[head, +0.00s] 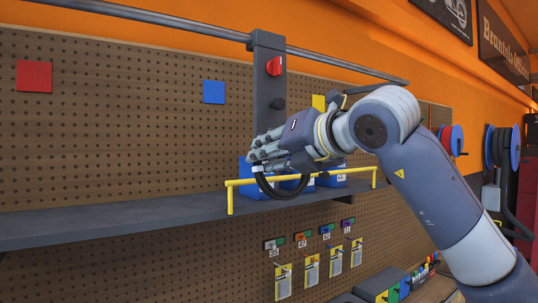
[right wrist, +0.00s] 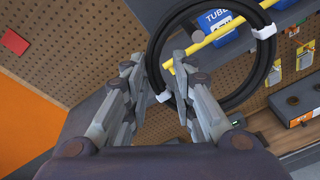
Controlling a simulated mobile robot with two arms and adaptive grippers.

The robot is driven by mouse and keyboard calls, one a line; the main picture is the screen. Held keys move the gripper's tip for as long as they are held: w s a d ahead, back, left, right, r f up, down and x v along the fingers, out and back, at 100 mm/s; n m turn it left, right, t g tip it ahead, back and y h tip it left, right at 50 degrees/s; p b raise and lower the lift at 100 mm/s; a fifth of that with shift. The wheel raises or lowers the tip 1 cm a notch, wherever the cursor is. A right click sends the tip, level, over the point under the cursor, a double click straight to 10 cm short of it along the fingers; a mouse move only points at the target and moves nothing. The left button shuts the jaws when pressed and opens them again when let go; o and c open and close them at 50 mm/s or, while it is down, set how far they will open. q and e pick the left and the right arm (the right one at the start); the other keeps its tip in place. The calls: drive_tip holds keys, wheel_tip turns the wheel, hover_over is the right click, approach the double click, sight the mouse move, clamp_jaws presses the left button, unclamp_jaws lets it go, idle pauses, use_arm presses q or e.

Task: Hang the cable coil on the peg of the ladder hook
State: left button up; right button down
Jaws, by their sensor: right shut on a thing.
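The black cable coil (head: 282,194) hangs below my right gripper (head: 262,158) in the head view, in front of the yellow rail. In the right wrist view the coil (right wrist: 273,70) is a black ring with pale ties, and its near left side lies between the fingers of my right gripper (right wrist: 160,80). That gripper is shut on the coil. A dark grey upright (head: 268,60) on the wall rail bears a red knob (head: 275,66) and a short black peg (head: 278,104). I cannot tell for sure that this is the ladder hook. My left gripper is not in view.
A grey shelf (head: 120,218) with a yellow guard rail (head: 230,200) runs below the upright. Blue tube boxes (head: 334,178) stand on it behind the coil. Tagged packets (head: 283,282) hang beneath. The shelf's left part is clear. Cable reels (head: 500,147) hang at the right.

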drive_tip(key=c, duration=1.3)
unclamp_jaws()
drive_tip(key=shift+o, duration=0.3)
